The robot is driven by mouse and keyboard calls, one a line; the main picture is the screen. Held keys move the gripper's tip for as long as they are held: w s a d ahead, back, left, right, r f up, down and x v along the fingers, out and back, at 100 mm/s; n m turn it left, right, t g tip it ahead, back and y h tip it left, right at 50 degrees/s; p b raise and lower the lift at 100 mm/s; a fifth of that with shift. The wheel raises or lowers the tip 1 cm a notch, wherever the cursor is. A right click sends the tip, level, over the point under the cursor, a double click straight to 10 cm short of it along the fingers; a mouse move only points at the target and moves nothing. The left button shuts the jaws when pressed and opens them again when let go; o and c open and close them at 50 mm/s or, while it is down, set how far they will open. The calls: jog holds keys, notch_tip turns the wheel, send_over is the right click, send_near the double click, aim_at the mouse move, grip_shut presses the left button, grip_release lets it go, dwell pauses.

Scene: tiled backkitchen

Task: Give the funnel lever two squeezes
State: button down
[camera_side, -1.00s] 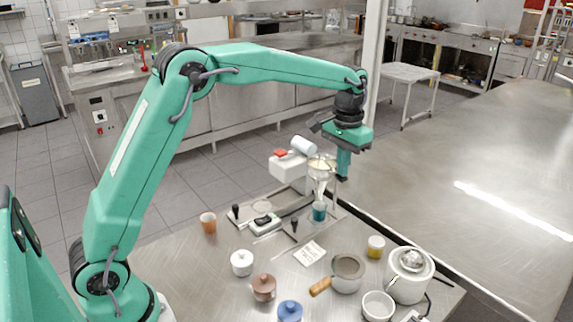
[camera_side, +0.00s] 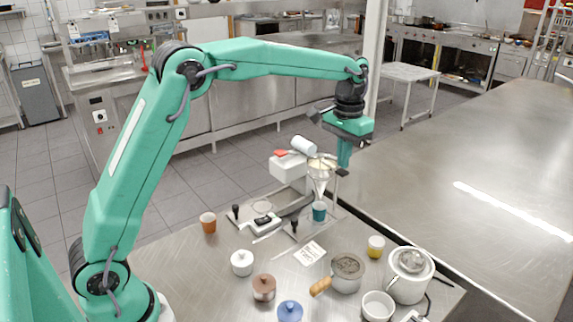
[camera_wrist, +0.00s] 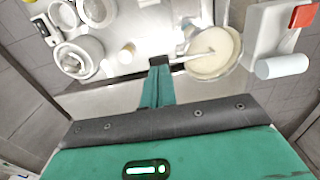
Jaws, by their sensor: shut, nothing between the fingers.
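The funnel (camera_side: 320,171) is held in a stand above a teal cup (camera_side: 319,212) in the side view. In the wrist view the funnel (camera_wrist: 222,66) is seen from above, with cream-coloured contents. My gripper (camera_side: 343,171) is shut and empty, pointing down just right of the funnel. In the wrist view my gripper (camera_wrist: 158,68) has its fingers together, to the left of the funnel's rim. A small dark piece lies between fingertips and funnel there. I cannot tell whether it is the lever or whether my fingers touch it.
A white device with a red part (camera_side: 281,153) and a pale cylinder (camera_side: 303,145) stands left of the funnel. The table edge runs close behind.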

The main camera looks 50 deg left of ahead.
jog(key=shift+r, duration=1.2)
notch_tip(320, 180, up, 5)
jog(key=shift+f, duration=0.2)
jog(key=shift+f, duration=0.1)
jog(key=shift+f, duration=3.2)
jog(key=shift+f, duration=1.35)
jog(key=shift+r, duration=2.35)
